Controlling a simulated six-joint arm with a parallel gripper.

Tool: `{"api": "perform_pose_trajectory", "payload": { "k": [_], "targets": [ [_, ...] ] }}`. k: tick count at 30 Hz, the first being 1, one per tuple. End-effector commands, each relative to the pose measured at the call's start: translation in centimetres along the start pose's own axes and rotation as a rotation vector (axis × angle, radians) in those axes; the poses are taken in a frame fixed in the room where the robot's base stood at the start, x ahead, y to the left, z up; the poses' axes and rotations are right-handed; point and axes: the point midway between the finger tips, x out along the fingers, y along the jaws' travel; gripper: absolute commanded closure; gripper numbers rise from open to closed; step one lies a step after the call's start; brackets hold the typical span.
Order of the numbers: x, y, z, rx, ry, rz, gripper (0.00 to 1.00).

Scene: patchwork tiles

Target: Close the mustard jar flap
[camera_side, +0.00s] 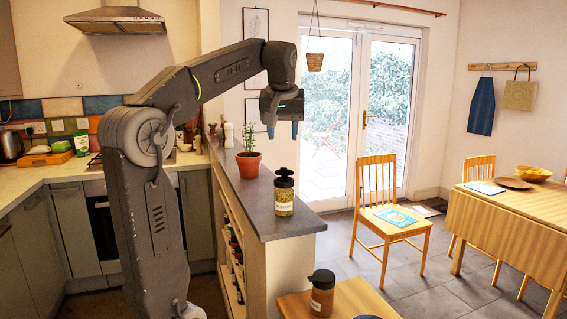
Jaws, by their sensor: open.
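A glass jar (284,199) with yellowish, grainy contents, a pale label and a dark cap stands upright near the front end of the grey counter (262,222). It appears to be the mustard jar, though its label is too small to read. A dark piece on top of the cap, seemingly the flap (283,171), looks raised; its exact angle is hard to tell. My gripper (283,134) is open and empty, fingers pointing down. In the picture it is above the jar, clear of it.
A potted plant (248,164) stands on the counter to the left of the jar. A reddish-brown jar with a dark lid (322,294) stands on a wooden table (368,299) in front. A pepper mill and a white shaker (228,135) are farther back. The counter right of the jar is bare.

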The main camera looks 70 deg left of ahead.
Motion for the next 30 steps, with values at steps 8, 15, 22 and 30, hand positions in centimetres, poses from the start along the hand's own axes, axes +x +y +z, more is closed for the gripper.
{"api": "perform_pose_trajectory", "payload": {
  "k": [8, 15, 22, 30],
  "targets": [
    [5.8, -0.1, 0.1, -0.002, -0.003, -0.002, 0.55],
    [8.7, -0.1, 0.0, -0.002, -0.001, -0.002, 0.55],
    [9.3, 0.0, 0.0, -0.002, 0.001, -0.001, 0.55],
    [9.3, 0.0, 0.0, -0.002, 0.001, -0.001, 0.66]
  ]
}}
